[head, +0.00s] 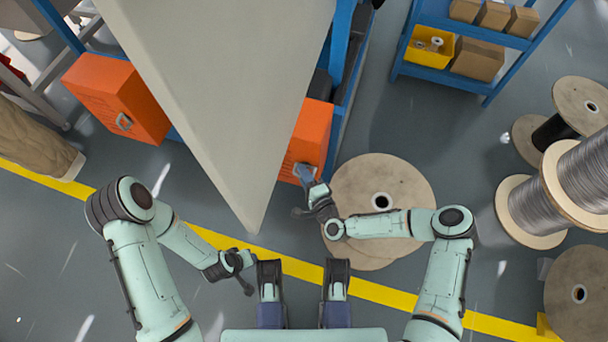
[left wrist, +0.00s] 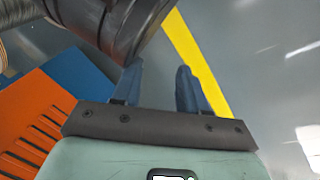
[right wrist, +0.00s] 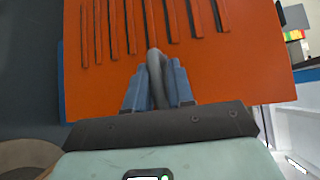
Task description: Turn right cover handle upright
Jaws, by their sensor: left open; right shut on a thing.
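The right orange cover (head: 313,130) is on the blue machine frame, partly hidden behind the large beige panel. It fills much of the right wrist view (right wrist: 200,70), with slots along its upper part. My right gripper (head: 304,172) is at the cover's lower front. In the right wrist view its blue fingers (right wrist: 158,88) are shut on the grey handle (right wrist: 154,62), which stands out between them. The left orange cover (head: 115,95) has its own grey handle (head: 124,122). My left gripper (head: 246,275) hangs low, apart from both covers. Its fingers (left wrist: 158,85) are open and empty.
The beige panel (head: 215,80) slopes down between the two covers. A wooden spool (head: 390,180) stands just right of my right gripper. Wire reels (head: 570,185) and a blue shelf (head: 480,40) are farther right. The floor by the yellow line (head: 210,238) is mostly clear.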

